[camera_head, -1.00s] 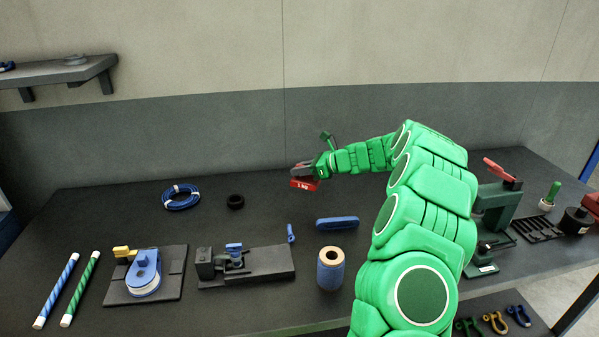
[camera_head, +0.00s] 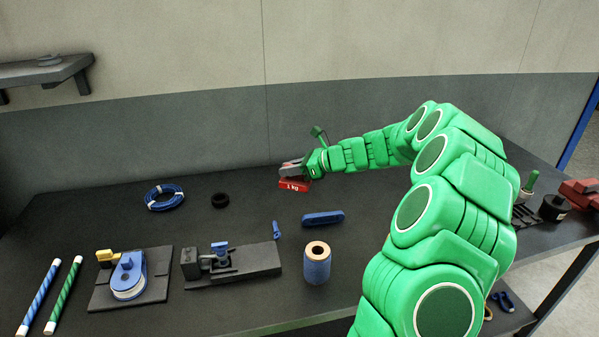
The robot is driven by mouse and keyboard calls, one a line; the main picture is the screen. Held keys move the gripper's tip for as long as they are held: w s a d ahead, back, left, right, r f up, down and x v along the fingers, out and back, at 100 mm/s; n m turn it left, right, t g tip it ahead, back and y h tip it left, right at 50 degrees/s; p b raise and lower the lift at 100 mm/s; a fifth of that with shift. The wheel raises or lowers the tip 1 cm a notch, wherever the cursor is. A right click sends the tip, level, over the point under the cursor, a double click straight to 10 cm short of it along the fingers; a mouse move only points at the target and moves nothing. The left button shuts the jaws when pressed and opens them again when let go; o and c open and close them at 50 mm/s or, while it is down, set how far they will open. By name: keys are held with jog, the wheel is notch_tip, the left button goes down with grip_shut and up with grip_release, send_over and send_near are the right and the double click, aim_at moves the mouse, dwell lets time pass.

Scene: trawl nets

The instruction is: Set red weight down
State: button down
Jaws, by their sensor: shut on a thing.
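The red weight (camera_head: 294,185) is a small block with white "1 kg" lettering. It is at the back of the dark table, near the grey wall. My gripper (camera_head: 288,172) is at the end of my green arm and is shut on the weight from above. The grey fingers hide the weight's top. I cannot tell whether its underside touches the table.
A black ring (camera_head: 220,200) and a blue rope coil (camera_head: 165,197) lie to the left. A blue oblong piece (camera_head: 323,218) and a blue spool (camera_head: 317,263) are in front. Clear table lies around the weight. My arm hides part of the right side.

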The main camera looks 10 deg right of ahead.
jog(key=d+m+t+h, duration=0.2)
jog(key=d+m+t, duration=0.1)
jog(key=d, duration=1.5)
jog(key=shift+w+d+f, duration=0.65)
jog(key=shift+w+f, duration=0.8)
jog(key=shift+w, duration=0.8)
jog(key=shift+w+d+f, duration=0.7)
jog(key=shift+w+f, duration=0.8)
jog(key=shift+w, duration=0.8)
jog(key=shift+w+d+f, duration=0.65)
jog(key=shift+w+f, duration=0.8)
jog(key=shift+w, duration=0.8)
jog(key=shift+w+f, duration=0.1)
jog(key=shift+w+f, duration=0.1)
jog(key=shift+f, duration=0.1)
jog(key=shift+w+f, duration=0.15)
jog(key=shift+f, duration=0.1)
jog(key=shift+d+f, duration=0.1)
jog(key=shift+f, duration=1.25)
jog(key=shift+f, duration=0.15)
jog(key=c, duration=1)
grip_release()
jog(key=shift+c, duration=0.2)
